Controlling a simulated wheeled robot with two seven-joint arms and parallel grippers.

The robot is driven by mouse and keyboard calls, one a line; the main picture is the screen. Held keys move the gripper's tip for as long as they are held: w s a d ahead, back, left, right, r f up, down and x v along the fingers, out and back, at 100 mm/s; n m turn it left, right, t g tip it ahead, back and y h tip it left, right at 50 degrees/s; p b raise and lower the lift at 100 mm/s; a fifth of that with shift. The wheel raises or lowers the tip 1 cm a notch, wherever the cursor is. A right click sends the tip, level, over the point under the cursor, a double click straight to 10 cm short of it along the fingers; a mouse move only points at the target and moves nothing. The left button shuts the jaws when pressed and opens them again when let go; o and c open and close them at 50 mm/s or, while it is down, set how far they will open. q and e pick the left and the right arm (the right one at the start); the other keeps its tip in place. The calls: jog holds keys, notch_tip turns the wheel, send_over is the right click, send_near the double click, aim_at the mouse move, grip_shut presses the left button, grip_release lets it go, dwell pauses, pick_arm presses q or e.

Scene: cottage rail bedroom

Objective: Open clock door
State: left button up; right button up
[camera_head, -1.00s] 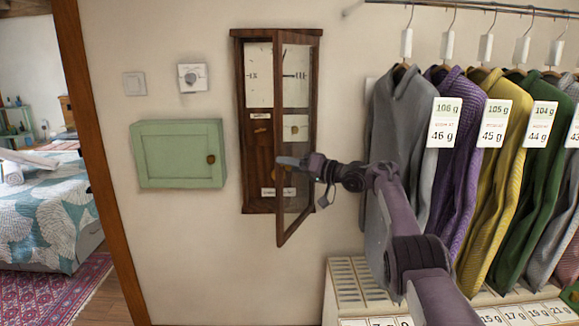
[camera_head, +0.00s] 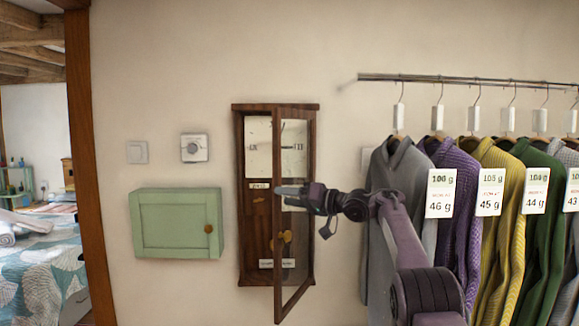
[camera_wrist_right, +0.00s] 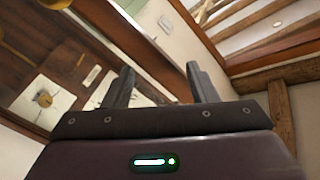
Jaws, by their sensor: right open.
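The tall brown wooden wall clock (camera_head: 242,210) hangs in the middle of the head view. Its glazed door (camera_head: 279,292) stands partly open, hinged on the right, with its free edge swung out toward me. My right gripper (camera_head: 280,190) is in front of the door at mid height, reaching in from the right. In the wrist view its two fingers (camera_wrist_right: 160,85) are apart, with wooden framing beyond them. I cannot tell whether they touch the door. My left gripper is not in view.
A green wall cabinet (camera_head: 177,224) hangs left of the clock, below a thermostat (camera_head: 194,148) and a switch (camera_head: 137,152). Sweaters (camera_head: 456,190) on a rail (camera_head: 460,79) hang close on the right. A doorway with a bed (camera_head: 40,260) is at far left.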

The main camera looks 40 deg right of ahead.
aim_at(280, 165)
notch_tip(280, 165, up, 8)
jog(key=p, duration=0.6)
jog(key=shift+r, duration=0.25)
jog(key=shift+c, duration=0.4)
